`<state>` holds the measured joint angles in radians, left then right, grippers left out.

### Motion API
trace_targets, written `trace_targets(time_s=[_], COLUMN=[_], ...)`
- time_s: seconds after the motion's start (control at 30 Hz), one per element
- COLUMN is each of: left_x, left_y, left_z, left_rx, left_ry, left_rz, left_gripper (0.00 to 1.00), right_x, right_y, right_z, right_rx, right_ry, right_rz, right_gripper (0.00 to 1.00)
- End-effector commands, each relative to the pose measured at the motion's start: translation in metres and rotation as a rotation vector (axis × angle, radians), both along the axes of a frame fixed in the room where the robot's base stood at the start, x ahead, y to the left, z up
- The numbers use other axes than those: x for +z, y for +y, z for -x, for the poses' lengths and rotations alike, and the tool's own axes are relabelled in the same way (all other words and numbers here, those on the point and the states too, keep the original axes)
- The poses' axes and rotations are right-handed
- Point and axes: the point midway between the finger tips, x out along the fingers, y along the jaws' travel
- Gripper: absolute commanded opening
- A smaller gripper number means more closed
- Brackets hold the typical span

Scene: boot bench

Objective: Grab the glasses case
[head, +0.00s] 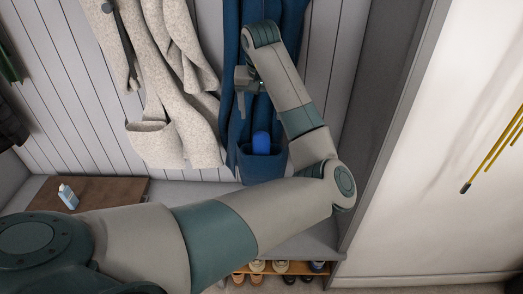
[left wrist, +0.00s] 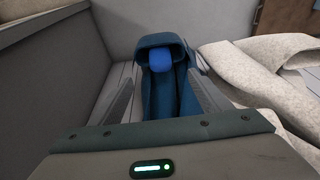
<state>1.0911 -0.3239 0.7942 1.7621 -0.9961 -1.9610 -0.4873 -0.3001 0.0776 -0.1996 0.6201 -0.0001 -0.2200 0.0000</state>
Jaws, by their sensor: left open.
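A bright blue rounded object, which looks like the glasses case (head: 261,142), sticks up out of a pocket (head: 262,167) low on the dark blue coat (head: 231,60). Its lower part is hidden in the pocket. It also shows in the left wrist view (left wrist: 162,62), ahead of the fingers and roughly centred between them. My left gripper (head: 242,93) is open and empty, above and slightly left of the case in the head view, in front of the coat and apart from the case. My right gripper is not in view.
A cream fleece coat (head: 170,120) hangs left of the blue coat. A small white-blue bottle (head: 68,196) stands on a brown board (head: 110,190) on the bench at left. Shoes (head: 257,267) sit on a shelf below. A grey side panel (head: 385,110) bounds the right.

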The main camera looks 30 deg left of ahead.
Motion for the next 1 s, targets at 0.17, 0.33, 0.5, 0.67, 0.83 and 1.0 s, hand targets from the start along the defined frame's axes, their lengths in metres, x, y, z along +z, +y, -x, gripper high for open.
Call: trace_targets(time_s=[0.17,0.33,0.5,0.67,0.83,1.0], left_x=[0.004,0.004,0.001,-0.012,-0.037,-0.067], left_y=[-0.002,-0.002,-0.002,0.0,0.004,0.008], left_z=[-0.002,-0.001,-0.002,-0.005,-0.011,-0.018], left_rx=[-0.004,-0.004,-0.004,-0.005,-0.004,-0.004], left_ry=[0.001,0.001,0.002,0.004,0.005,0.005], left_rz=[0.009,0.008,0.008,0.008,0.009,0.009], left_gripper=[0.71,0.71,0.71,0.71,0.71,0.71], right_x=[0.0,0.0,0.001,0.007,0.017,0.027], right_y=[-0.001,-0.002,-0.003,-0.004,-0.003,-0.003], right_z=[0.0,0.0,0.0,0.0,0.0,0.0], right_rx=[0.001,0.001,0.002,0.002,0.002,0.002], right_ry=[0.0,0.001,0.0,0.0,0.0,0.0], right_rz=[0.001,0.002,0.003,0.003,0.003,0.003], right_gripper=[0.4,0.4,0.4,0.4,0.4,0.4])
